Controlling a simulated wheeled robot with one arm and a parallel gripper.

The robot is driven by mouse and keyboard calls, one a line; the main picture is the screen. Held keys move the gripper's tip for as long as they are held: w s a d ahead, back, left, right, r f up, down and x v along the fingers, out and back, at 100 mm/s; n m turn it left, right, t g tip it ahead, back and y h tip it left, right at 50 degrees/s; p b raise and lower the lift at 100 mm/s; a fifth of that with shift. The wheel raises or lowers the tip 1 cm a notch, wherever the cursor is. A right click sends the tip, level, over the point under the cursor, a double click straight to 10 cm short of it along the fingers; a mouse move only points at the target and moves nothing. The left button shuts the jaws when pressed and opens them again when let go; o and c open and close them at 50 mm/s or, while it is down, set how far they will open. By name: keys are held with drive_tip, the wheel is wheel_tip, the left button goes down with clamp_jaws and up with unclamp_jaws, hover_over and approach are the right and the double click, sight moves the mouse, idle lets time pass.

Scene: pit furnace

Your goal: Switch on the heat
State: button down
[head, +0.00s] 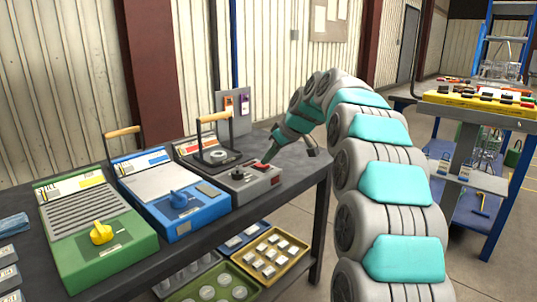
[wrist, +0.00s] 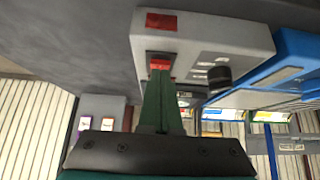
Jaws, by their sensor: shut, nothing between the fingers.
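The grey unit (head: 240,190) stands at the right end of the workbench, with a round black plate and crucible-like ring (head: 217,156) behind its panel. A black knob (head: 237,174) and a red switch (head: 261,164) sit on its panel. My gripper (head: 268,158) is shut and empty, pointing down at the red switch. In the wrist view the green fingers (wrist: 159,85) reach the lower edge of the red switch (wrist: 160,64); they look to be touching it or just over it. The black knob (wrist: 219,76) is to the right there. Whether the switch is pressed cannot be told.
Trays (head: 270,285) of small parts lie on a shelf below. A cart (head: 470,120) stands behind my arm at right.

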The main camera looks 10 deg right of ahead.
drive_tip(key=f+b, duration=0.1)
drive_tip(key=b, duration=0.2)
drive_tip(key=shift+s+f+t+y, duration=0.1)
drive_tip(key=shift+f+t+y, duration=0.1)
drive_tip(key=shift+t+y, duration=0.1)
drive_tip(key=shift+d+r, duration=0.15)
drive_tip(key=shift+r, duration=0.3)
drive_tip(key=shift+r+p, duration=0.45)
drive_tip(key=shift+r, duration=0.25)
drive_tip(key=shift+r, duration=0.25)
drive_tip(key=r, duration=0.1)
drive_tip(key=r+p, duration=0.1)
drive_tip(key=r, duration=0.2)
drive_tip(key=shift+s+d, duration=0.15)
drive_tip(key=shift+s, duration=0.1)
drive_tip(key=s+d+f+v, duration=0.1)
drive_tip(key=v, duration=0.8)
drive_tip(key=shift+s+b, duration=0.2)
drive_tip(key=shift+b, duration=0.1)
